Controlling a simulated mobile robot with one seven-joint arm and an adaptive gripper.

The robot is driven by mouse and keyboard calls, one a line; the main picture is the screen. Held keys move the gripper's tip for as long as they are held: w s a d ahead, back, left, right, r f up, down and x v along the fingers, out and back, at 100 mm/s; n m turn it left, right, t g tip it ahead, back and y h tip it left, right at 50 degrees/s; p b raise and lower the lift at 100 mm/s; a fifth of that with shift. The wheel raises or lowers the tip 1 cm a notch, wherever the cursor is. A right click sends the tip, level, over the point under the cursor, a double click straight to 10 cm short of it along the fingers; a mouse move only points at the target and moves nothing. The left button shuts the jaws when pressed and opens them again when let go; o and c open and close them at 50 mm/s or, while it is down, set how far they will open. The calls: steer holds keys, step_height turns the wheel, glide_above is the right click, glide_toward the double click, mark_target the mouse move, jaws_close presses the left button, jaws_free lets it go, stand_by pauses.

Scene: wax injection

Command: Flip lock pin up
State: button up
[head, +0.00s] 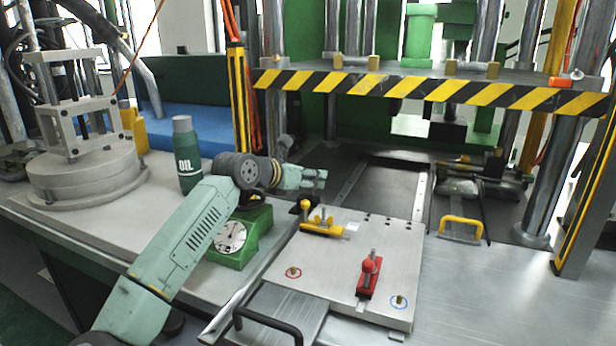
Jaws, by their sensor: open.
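A flat grey metal mould plate (330,270) lies on the bench in front of the press. On it are a yellow fitting with an upright yellow knob (306,205) at the back left and a red fitting with a red knob (369,267) at the front right. I cannot tell which of these is the lock pin. My gripper (317,179) is open, above and behind the yellow fitting, and appears empty. It is apart from both fittings. Its fingers are small in this view.
A green dial gauge (232,236) and an oil bottle (186,155) stand left of the plate. The press's striped crossbar (430,88) spans the back. A yellow handle (461,228) is at right, a black handle (268,322) in front. The bench's right front is clear.

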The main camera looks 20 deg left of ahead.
steer(key=v, duration=1.2)
steer(key=shift+s, duration=0.1)
